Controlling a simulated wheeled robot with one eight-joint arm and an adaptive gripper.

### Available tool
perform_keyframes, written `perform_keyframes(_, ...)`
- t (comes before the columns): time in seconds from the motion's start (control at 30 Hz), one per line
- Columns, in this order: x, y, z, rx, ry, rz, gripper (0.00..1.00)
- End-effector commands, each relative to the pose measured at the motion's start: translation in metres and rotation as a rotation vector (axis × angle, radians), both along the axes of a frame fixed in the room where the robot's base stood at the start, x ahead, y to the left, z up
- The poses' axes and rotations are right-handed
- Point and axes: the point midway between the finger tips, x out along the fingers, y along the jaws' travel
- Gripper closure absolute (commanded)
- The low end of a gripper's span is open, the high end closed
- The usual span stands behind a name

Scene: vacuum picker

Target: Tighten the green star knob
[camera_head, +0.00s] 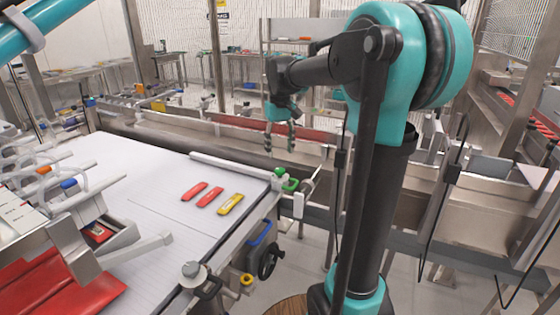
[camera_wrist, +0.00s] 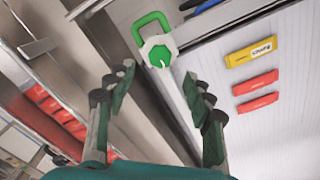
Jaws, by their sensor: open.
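The green star knob (camera_head: 290,184) sits at the far right corner of the white conveyor belt, on the end of a pale guide rail. My gripper (camera_head: 279,137) is above and behind the knob in the head view, fingers pointing down. In the wrist view my gripper (camera_wrist: 160,82) is open and empty, its fingertips below the knob in the picture and apart from it.
The white belt (camera_head: 150,210) carries two red packets (camera_head: 209,197) and a yellow packet (camera_head: 231,204) near the knob. The pale guide rail (camera_head: 228,166) runs along the belt's far edge. A black handwheel (camera_head: 270,262) and a blue bin (camera_head: 260,236) are below the belt's right side.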

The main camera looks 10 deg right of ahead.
Motion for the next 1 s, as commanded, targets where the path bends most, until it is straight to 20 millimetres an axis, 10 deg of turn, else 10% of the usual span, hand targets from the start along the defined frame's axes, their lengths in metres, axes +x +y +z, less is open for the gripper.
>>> perform_keyframes(0.53, 0.000, 0.000, 0.052, 0.000, 0.000, 0.000, 0.47)
perform_keyframes(0.83, -0.004, -0.002, 0.045, 0.001, -0.009, -0.006, 0.47)
perform_keyframes(1.0, -0.027, -0.010, 0.000, 0.007, -0.062, -0.045, 0.47)
